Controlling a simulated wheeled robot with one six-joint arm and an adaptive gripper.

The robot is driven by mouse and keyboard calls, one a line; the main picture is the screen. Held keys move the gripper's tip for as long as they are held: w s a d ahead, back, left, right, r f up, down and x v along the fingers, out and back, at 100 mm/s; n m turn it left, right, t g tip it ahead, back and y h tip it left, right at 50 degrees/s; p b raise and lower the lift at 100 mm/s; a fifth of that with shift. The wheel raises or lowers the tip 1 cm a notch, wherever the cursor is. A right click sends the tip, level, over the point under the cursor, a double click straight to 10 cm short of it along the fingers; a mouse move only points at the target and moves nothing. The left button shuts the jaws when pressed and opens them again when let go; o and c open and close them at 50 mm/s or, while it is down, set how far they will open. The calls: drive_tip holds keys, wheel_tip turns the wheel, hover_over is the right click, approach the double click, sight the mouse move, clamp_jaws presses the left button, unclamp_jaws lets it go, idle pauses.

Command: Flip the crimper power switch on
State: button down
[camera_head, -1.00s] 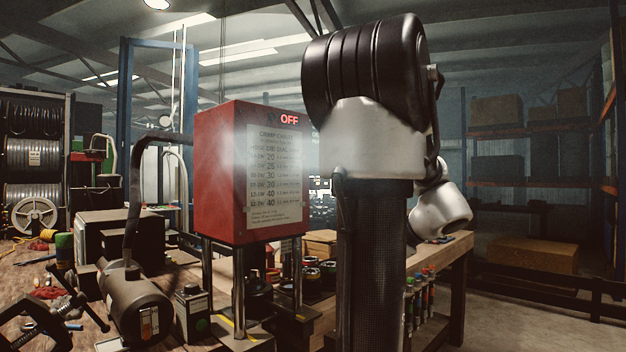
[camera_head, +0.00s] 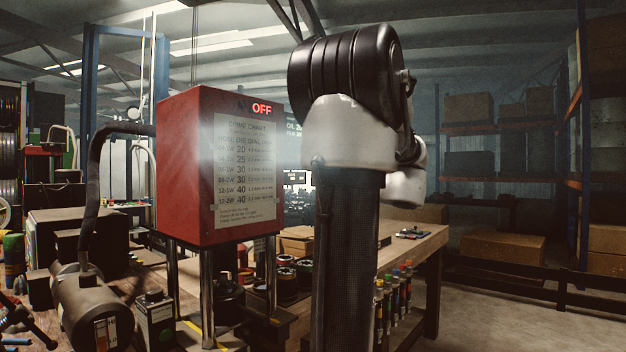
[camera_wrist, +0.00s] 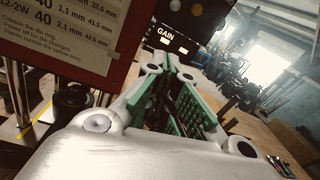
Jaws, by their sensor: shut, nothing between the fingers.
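The crimper is a red box (camera_head: 185,165) on metal posts, left of centre in the head view, with a crimp chart (camera_head: 245,172) on its front. Red letters reading OFF (camera_head: 262,107) show at the top of that face. A small dark spot sits just left of them; I cannot tell if it is the power switch. My gripper (camera_wrist: 172,72) shows in the wrist view, shut and empty, its green-padded fingers pointing away from the camera. The red box's lower chart (camera_wrist: 75,30) is at the upper left there, apart from the fingers. My arm hides the gripper in the head view.
A black panel marked GAIN (camera_wrist: 168,38) stands beyond the fingertips. A dark motor (camera_head: 90,310) with a thick hose is left of the crimper. Open floor (camera_head: 500,315) and shelving lie to the right.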

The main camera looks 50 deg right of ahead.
sight(294, 159)
drive_tip(key=w, duration=0.8)
drive_tip(key=shift+w+a, duration=0.15)
drive_tip(key=shift+w, duration=0.15)
drive_tip(key=r, duration=0.2)
drive_tip(key=shift+s+a+r, duration=0.2)
drive_tip(key=shift+s+r, duration=0.05)
drive_tip(key=shift+r, duration=0.15)
drive_tip(key=shift+s+r, duration=0.15)
drive_tip(key=shift+r, duration=0.3)
drive_tip(key=shift+s+r+g, duration=0.25)
drive_tip(key=shift+r+g, duration=0.1)
drive_tip(key=shift+g, duration=0.35)
drive_tip(key=r+g, duration=0.1)
drive_tip(key=g, duration=0.1)
drive_tip(key=s+r+g, duration=0.1)
drive_tip(key=g, duration=0.1)
drive_tip(key=shift+r, duration=0.25)
